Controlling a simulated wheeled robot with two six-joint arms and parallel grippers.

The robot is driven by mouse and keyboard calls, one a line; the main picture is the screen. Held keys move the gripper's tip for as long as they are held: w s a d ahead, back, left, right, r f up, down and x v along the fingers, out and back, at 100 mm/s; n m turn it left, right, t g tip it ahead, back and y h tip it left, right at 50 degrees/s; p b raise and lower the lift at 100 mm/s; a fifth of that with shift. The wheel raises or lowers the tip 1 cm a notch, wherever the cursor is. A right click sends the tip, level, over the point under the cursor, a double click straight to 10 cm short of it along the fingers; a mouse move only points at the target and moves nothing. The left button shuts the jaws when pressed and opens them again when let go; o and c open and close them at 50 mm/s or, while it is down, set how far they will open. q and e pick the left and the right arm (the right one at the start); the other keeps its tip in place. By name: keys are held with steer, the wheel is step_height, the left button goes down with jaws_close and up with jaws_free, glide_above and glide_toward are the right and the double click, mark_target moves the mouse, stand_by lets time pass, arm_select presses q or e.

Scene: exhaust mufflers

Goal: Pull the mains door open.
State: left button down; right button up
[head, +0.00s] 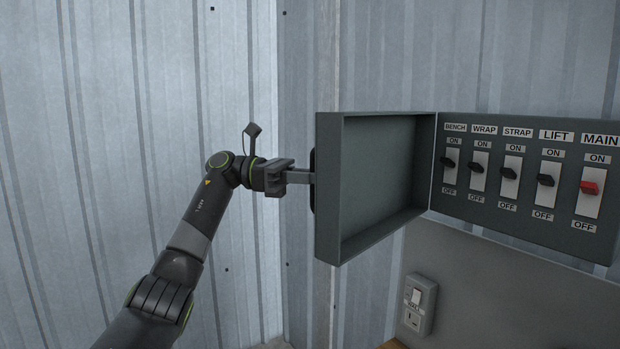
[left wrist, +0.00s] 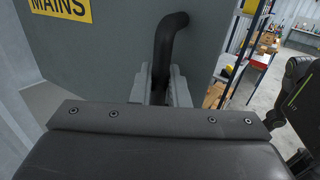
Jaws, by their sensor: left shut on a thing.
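The mains door (head: 378,180) is a grey box-like panel standing swung open to the left of the switch panel (head: 530,190). Its hollow inner side faces the head camera. My left gripper (head: 312,178) reaches in from the left to the door's outer face. In the left wrist view the gripper (left wrist: 160,90) is shut on the black bar handle (left wrist: 166,45), beside the yellow MAINS label (left wrist: 62,8) on the door's outer face (left wrist: 110,60). In the head view the handle is mostly hidden behind the door edge. My right gripper is not in view.
The panel carries several labelled switches; the red MAIN switch (head: 589,188) is at the right. A wall socket box (head: 418,305) sits below. Corrugated metal wall (head: 100,120) stands behind my arm. Shelving (left wrist: 255,55) shows far off in the left wrist view.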

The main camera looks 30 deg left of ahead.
arm_select(q)
steer(key=shift+w+a, duration=0.25)
steer(key=shift+a, duration=0.05)
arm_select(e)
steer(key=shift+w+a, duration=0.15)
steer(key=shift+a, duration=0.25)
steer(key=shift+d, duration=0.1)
arm_select(q)
steer(key=c, duration=1.8)
jaws_free()
steer(key=o, duration=0.3)
steer(key=shift+w+d, duration=0.1)
steer(key=shift+d, duration=0.05)
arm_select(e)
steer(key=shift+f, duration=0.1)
